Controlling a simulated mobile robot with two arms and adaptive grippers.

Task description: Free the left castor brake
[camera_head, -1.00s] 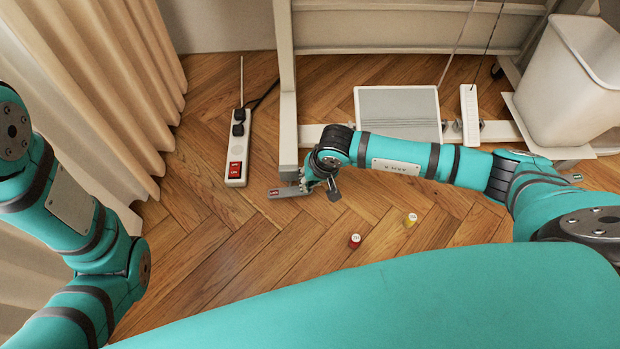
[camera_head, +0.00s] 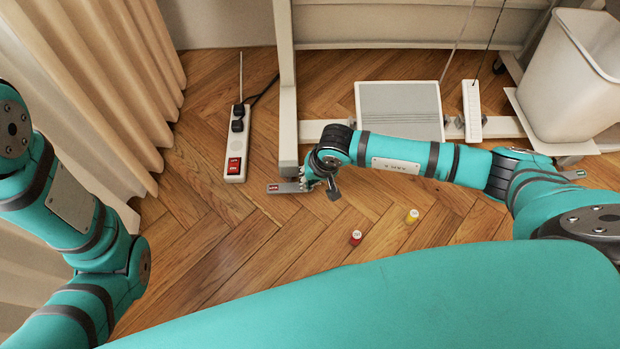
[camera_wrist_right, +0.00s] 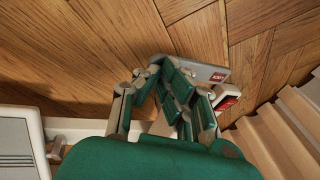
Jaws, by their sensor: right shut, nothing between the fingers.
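The left castor brake shows as a flat grey lever with a red label (camera_head: 284,187), low at the foot of the table's left leg (camera_head: 288,130). In the right wrist view the lever (camera_wrist_right: 203,71) lies just beyond the fingertips. My right gripper (camera_head: 314,182) is down at the lever's right end by the leg's foot. Its fingers (camera_wrist_right: 166,68) are shut and empty, and they overlap the lever's near end. I cannot tell whether they touch it. The castor itself is hidden. My left arm shows at the left, but its gripper is out of view.
A power strip (camera_head: 235,146) with a red switch lies left of the leg. A curtain (camera_head: 105,90) hangs at the left. A red spool (camera_head: 356,238) and a yellow spool (camera_head: 412,216) stand on the floor. A grey pedal (camera_head: 400,110) and white bin (camera_head: 570,85) are at the right.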

